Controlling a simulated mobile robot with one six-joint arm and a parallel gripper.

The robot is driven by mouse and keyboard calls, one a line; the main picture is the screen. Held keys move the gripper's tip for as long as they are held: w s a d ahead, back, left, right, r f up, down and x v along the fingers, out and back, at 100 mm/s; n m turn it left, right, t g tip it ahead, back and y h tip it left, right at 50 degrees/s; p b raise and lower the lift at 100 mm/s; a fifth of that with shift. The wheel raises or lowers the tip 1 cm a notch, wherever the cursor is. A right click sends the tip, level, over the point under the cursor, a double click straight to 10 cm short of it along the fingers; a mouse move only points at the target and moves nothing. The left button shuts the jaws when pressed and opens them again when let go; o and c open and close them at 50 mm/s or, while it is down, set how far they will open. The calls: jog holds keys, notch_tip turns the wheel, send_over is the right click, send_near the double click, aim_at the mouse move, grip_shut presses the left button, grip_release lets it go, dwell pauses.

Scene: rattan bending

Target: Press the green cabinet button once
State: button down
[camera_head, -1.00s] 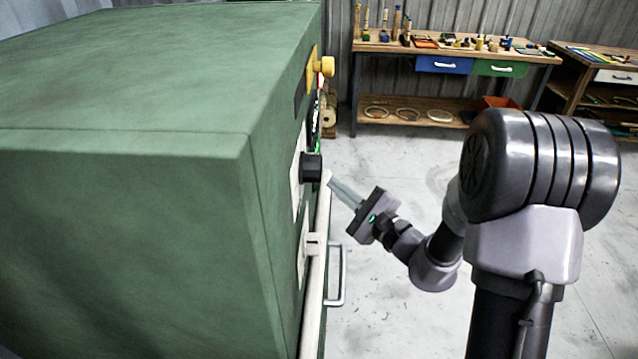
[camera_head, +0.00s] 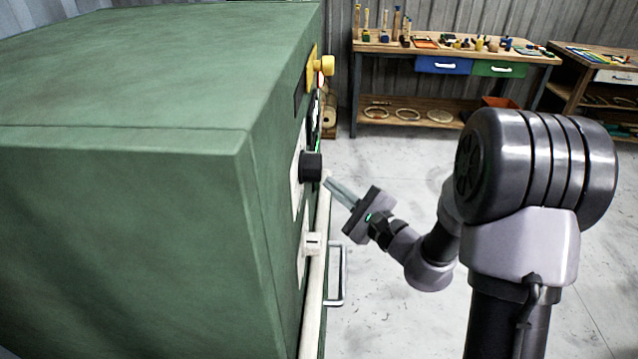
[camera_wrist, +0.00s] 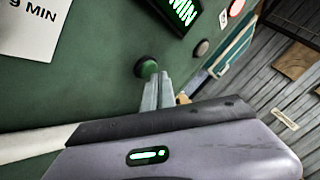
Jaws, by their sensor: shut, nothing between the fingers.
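The green cabinet (camera_head: 130,220) fills the left of the head view, its control face seen edge-on. In the wrist view the round green button (camera_wrist: 147,67) stands out from the dark green panel (camera_wrist: 90,85), just beyond my fingertips. My gripper (camera_head: 330,182) is shut and empty; it also shows in the wrist view (camera_wrist: 157,80). Its tips point at the cabinet face, below and beside the black knob (camera_head: 311,167). In the wrist view the tips overlap the button's lower edge; I cannot tell whether they touch it. The button is not clearly visible in the head view.
A yellow knob (camera_head: 327,66) and a metal handle (camera_head: 340,275) stick out from the cabinet. A workbench (camera_head: 455,50) stands behind; the floor between is clear.

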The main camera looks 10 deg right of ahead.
jog(key=shift+w+a, duration=0.1)
jog(key=shift+a, duration=0.35)
dwell(0.3)
dwell(0.3)
jog(key=shift+s+d+b, duration=0.2)
jog(key=shift+d+b, duration=0.2)
jog(key=shift+d, duration=0.4)
jog(key=d, duration=0.1)
jog(key=d+b, duration=0.1)
jog(key=d, duration=0.1)
jog(key=s+d, duration=0.1)
jog(key=d, duration=0.1)
dwell(0.5)
